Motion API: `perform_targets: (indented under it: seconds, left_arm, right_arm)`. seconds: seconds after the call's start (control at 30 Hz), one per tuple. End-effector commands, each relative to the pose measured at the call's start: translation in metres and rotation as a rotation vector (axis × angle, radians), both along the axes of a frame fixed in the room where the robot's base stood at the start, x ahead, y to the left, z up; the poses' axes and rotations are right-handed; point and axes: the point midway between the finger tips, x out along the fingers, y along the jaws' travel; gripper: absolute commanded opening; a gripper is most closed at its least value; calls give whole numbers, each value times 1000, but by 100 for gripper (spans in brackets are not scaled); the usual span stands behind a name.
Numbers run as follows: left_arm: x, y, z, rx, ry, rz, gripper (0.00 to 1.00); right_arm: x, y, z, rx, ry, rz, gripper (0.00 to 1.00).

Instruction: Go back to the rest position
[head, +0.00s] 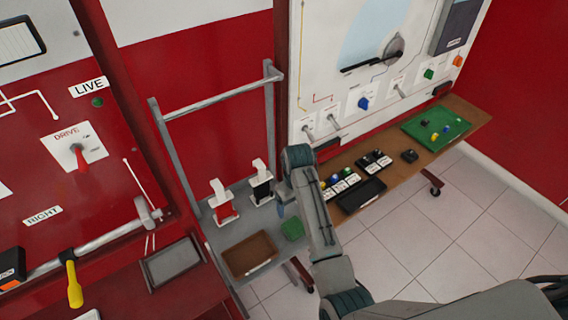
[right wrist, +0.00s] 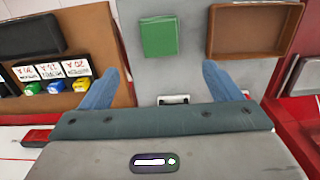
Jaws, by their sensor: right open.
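My right arm (head: 318,215) comes in from the lower right of the head view and bends over the grey stand. My right gripper (right wrist: 160,76) shows two blue fingers spread wide apart in the right wrist view, with nothing held between them. My left gripper is not in view.
A wooden shelf (head: 395,157) with labelled parts and a green board (head: 437,128) lies right. A red panel (head: 60,210) stands left. Tiled floor (head: 450,225) is open at right.

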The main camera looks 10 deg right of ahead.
Motion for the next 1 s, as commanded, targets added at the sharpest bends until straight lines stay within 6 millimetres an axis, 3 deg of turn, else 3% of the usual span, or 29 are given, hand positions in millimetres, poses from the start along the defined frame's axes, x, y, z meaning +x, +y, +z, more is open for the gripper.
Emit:
perform_targets:
  seconds: [0.2, 0.33, 0.53, 0.73, 1.0]
  left_arm:
    - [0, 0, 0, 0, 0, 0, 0]
    - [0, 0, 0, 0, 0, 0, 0]
    - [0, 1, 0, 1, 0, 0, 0]
    - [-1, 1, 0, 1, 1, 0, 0]
    - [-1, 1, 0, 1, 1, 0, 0]
  right_arm:
    - [-4, -3, -2, -1, -3, -6, 85]
    - [-27, -18, -14, -9, -22, -43, 85]
    - [-104, -59, -30, -33, -101, -146, 85]
    - [-186, -90, -20, -52, -190, -219, 85]
    - [-250, -103, 8, -52, -267, -252, 85]
